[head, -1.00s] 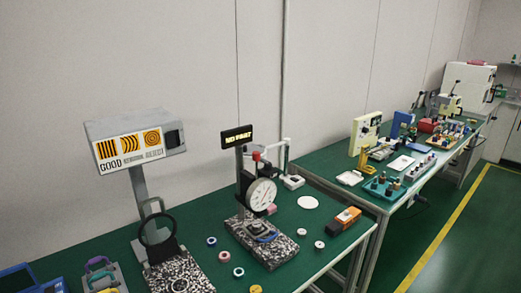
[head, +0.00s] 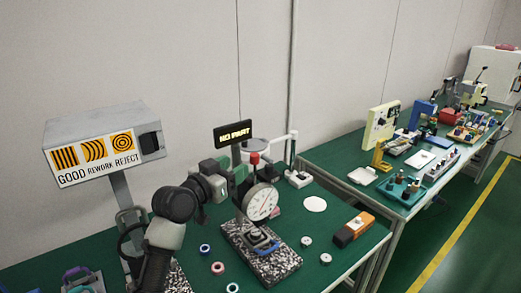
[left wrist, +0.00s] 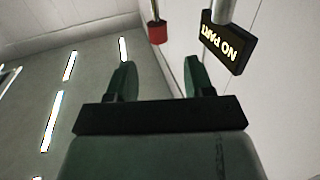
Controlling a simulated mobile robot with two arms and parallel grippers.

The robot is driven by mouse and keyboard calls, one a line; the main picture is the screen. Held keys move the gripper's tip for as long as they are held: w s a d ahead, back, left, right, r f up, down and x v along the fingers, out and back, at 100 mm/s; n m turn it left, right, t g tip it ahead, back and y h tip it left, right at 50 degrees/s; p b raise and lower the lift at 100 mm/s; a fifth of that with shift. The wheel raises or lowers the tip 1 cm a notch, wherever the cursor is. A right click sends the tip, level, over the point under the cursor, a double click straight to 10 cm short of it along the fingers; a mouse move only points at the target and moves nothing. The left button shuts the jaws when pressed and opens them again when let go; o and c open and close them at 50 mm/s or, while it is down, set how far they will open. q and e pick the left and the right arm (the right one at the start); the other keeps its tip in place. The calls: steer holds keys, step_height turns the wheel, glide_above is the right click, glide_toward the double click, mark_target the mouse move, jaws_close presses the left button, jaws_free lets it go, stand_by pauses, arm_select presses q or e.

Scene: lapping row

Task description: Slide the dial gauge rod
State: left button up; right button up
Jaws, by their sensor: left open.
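The dial gauge (head: 262,202) has a round white face and stands above a speckled granite base (head: 272,266). A red cap (head: 254,158) sits at the top of its rod. My left arm reaches in from the lower left, and its gripper (head: 240,171) is beside the gauge's upper part, just left of the red cap. In the left wrist view the two dark green fingers (left wrist: 158,72) are apart with nothing between them. The red cap (left wrist: 157,33) shows beyond the fingertips, roughly between them, apart from both. My right gripper is in neither view.
A "NO PART" sign (head: 233,133) stands close behind my left gripper and also shows in the left wrist view (left wrist: 227,48). A grey GOOD/REWORK/REJECT box (head: 100,145) is at left. Several small rings and an orange-black block (head: 353,229) lie on the green table.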

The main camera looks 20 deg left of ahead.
mark_target(251, 158)
arm_select(q)
steer(key=p+x, duration=0.1)
steer(key=x, duration=0.3)
steer(key=shift+w+d+r, duration=0.1)
steer(key=shift+w+d, duration=0.1)
steer(key=x, duration=0.4)
steer(key=shift+w+d+f+p, duration=0.2)
steer(key=shift+w+d+p, duration=0.1)
steer(key=shift+w, duration=0.35)
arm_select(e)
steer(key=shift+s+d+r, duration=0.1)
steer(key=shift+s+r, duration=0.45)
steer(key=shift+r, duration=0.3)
arm_select(q)
jaws_close()
steer(key=shift+f, duration=0.1)
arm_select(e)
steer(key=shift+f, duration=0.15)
